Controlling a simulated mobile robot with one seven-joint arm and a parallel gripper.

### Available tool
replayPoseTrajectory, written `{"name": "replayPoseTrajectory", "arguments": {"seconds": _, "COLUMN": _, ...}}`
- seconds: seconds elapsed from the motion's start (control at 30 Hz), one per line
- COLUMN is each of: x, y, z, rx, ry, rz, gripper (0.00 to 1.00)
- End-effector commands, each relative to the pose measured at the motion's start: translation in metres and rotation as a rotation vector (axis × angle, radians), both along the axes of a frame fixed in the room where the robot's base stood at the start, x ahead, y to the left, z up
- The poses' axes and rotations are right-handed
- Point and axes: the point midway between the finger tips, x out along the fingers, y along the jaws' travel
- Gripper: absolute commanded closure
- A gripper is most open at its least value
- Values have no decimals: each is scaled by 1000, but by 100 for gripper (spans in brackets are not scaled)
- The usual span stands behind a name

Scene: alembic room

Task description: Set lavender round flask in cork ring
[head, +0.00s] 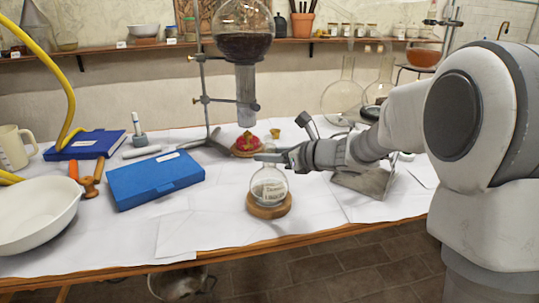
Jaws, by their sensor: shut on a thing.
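A small clear round flask (268,189) with a pale label stands upright near the front edge of the table. The label's writing is too small to read surely. Its round bottom appears to be down in the opening of the brown cork ring (269,211), which lies flat on the white cloth. I cannot tell whether its full weight rests on the ring. My gripper (268,157) reaches in from the right and is shut on the flask's neck. The fingers hide most of the neck.
A red object on a round base (246,143) and a metal stand (204,100) holding a large flask (243,45) are behind. A blue case (155,180) and white bowl (35,215) lie left. Clear glass flasks (342,97) stand back right. Cloth between case and ring is free.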

Motion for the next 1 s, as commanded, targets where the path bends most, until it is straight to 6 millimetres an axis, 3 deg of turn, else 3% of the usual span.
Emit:
{"name": "replayPoseTrajectory", "arguments": {"seconds": 0.97, "x": 0, "y": 0, "z": -3, "rx": 1, "ry": -2, "rz": 0, "gripper": 100}}
{"name": "replayPoseTrajectory", "arguments": {"seconds": 1.0, "x": 0, "y": 0, "z": -3, "rx": 1, "ry": -2, "rz": 0, "gripper": 54}}
